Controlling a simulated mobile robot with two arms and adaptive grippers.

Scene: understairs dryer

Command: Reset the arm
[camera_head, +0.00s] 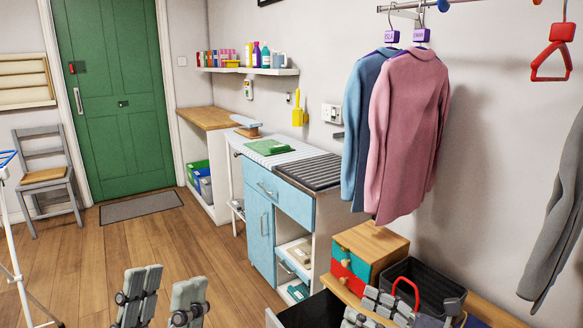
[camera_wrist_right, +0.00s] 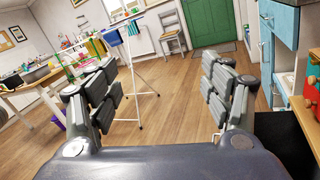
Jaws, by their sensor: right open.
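My left gripper (camera_head: 163,291) is at the bottom of the head view, left of centre, above the wood floor. Its two grey padded fingers stand apart with nothing between them. My right gripper (camera_head: 378,311) is at the bottom right of the head view, in front of the dark bin and the small drawer box, partly cut off by the frame edge. No object is in either gripper.
A wooden drawer box (camera_head: 369,250) and a dark bin (camera_head: 428,286) stand close to my right gripper. The blue cabinet (camera_head: 261,233) is beyond. A white stand (camera_wrist_right: 141,70) and cluttered table (camera_wrist_right: 40,90) show in the wrist view. The floor (camera_head: 160,245) is mostly clear.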

